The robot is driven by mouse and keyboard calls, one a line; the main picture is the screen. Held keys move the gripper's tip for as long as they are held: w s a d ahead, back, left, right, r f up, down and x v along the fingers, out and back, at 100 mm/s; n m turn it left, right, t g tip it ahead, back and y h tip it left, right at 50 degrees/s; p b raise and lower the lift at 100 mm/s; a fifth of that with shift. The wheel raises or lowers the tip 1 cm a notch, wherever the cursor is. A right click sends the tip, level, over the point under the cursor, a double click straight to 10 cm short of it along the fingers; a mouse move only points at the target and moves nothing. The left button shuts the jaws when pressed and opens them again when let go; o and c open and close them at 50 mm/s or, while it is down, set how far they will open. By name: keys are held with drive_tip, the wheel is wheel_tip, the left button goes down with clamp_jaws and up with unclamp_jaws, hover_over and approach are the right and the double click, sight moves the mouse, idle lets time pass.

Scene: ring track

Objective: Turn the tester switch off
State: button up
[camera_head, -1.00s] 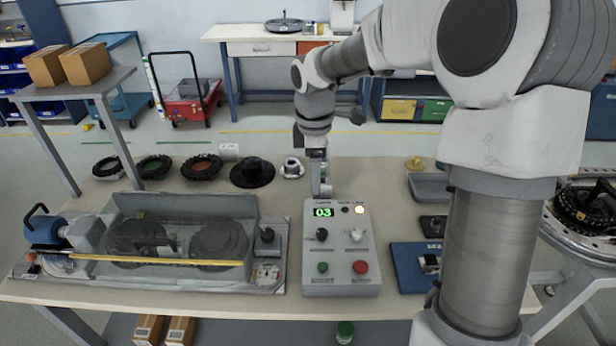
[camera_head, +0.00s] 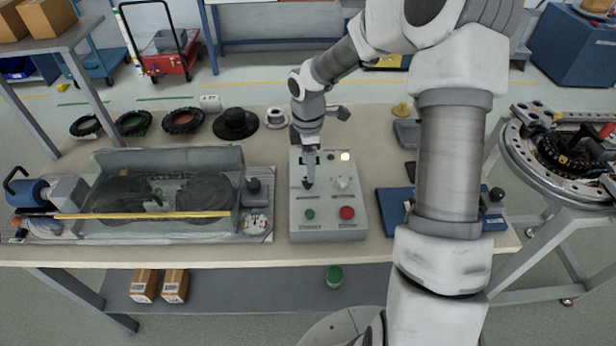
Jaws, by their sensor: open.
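The tester (camera_head: 328,218) is a grey control box on the bench. A green button (camera_head: 310,214) and a red button (camera_head: 347,212) sit on its lower face. My gripper (camera_head: 308,184) points down over the box's upper left. It covers the dark left knob and the display. The gripper holds nothing that I can see. Whether its tips touch the left knob cannot be told.
A machine with a clear cover and yellow bar (camera_head: 145,214) stands close left of the tester. A blue plate (camera_head: 392,208) lies to the right, partly behind my arm. Several black rings and a black flanged part (camera_head: 236,123) line the back. A round fixture table (camera_head: 560,190) stands farther right.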

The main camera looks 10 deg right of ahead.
drive_tip(key=shift+f, duration=2.35)
clamp_jaws()
